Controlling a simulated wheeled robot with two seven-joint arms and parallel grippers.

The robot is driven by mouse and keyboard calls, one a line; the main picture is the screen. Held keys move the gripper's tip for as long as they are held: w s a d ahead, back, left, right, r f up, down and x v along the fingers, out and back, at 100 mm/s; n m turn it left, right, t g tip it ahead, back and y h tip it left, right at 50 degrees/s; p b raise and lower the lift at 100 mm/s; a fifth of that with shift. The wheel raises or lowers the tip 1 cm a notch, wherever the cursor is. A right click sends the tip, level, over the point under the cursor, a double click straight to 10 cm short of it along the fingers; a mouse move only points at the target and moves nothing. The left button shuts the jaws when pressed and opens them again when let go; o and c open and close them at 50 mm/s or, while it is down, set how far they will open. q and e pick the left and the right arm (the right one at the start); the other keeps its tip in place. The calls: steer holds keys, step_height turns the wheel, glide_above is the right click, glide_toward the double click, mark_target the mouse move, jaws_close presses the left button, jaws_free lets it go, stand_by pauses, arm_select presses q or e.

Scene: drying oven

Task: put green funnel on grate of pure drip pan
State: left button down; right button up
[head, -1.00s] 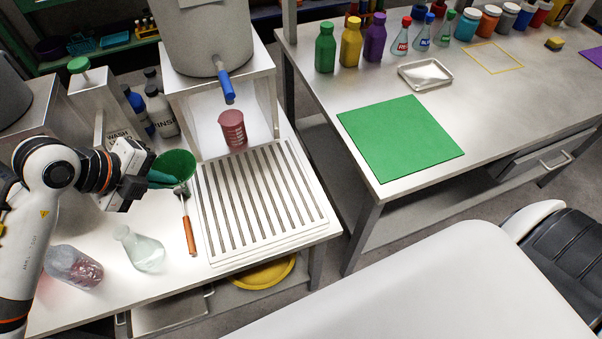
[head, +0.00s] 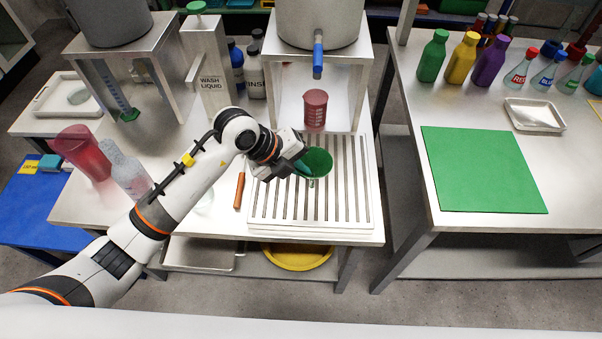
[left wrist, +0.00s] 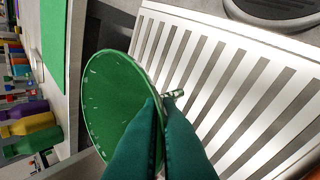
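The green funnel (head: 318,162) is over the slotted grate of the drip pan in the head view. My left gripper (head: 301,164) is shut on the funnel's rim at its left side. In the left wrist view the green funnel (left wrist: 122,105) is pinched between the two dark green fingertips (left wrist: 158,108), its wide mouth partly facing the camera and its short stem pointing toward the grate. The grate (head: 340,205) is a white plate with dark slots; it also fills the right of the left wrist view (left wrist: 205,75). Whether the funnel touches the grate is unclear. My right gripper is out of view.
A red beaker (head: 315,110) stands behind the grate under a blue-handled tap (head: 318,58). An orange-handled tool (head: 239,191) lies left of the grate. A wash liquid box (head: 210,75) stands at back left. The grate's front and right are clear.

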arm_select(q)
step_height(320, 180, down, 2)
steer(key=shift+f, duration=0.25)
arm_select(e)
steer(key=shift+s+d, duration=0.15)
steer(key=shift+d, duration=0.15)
arm_select(q)
steer(key=shift+f, duration=0.2)
steer(key=c, duration=1.6)
jaws_free()
steer(key=shift+c, duration=0.2)
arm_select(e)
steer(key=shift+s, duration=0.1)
arm_select(q)
steer(key=shift+r, duration=0.2)
steer(key=v, duration=1.2)
